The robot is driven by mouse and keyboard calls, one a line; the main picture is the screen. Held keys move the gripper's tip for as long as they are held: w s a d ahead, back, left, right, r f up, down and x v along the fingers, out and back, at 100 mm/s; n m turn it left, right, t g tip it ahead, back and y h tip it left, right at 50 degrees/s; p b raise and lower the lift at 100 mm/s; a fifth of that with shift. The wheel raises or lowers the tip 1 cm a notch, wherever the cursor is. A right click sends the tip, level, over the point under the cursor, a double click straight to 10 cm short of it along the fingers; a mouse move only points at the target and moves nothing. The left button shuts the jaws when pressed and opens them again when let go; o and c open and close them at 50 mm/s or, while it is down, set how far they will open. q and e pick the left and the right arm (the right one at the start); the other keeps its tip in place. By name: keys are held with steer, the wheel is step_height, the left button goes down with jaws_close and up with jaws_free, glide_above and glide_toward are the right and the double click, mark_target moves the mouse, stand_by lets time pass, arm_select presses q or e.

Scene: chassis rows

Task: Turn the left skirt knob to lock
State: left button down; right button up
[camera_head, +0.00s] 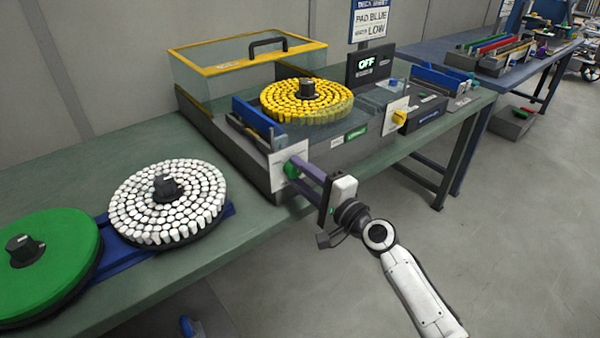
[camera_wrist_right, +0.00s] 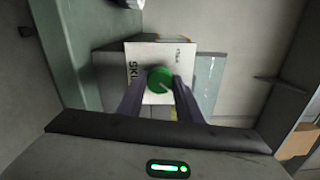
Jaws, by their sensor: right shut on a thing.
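The left skirt knob is a green round knob (camera_head: 291,169) on a white plate (camera_head: 287,152) at the front left of the grey machine. In the right wrist view the knob (camera_wrist_right: 160,80) sits between my two purple fingers, with a pale mark on its face. My right gripper (camera_head: 300,172) is shut on the knob, its fingers on either side. Lettering on the plate (camera_wrist_right: 134,58) is partly readable as "SKI". A yellow knob (camera_head: 399,117) sits on a second white plate to the right. My left gripper is not in view.
The machine (camera_head: 235,150) carries a disc of yellow pieces (camera_head: 307,101) and a clear yellow-edged cover (camera_head: 220,70). A display (camera_head: 367,62) reads OFF. A disc of white pieces (camera_head: 168,203) and a green disc (camera_head: 50,262) stand left on the bench. Open floor lies in front.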

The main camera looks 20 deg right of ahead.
steer(key=shift+m, duration=0.4)
steer(key=o, duration=1)
steer(key=shift+o, duration=0.2)
steer(key=v, duration=1)
steer(key=shift+s+b, duration=0.15)
steer(key=shift+b, duration=0.15)
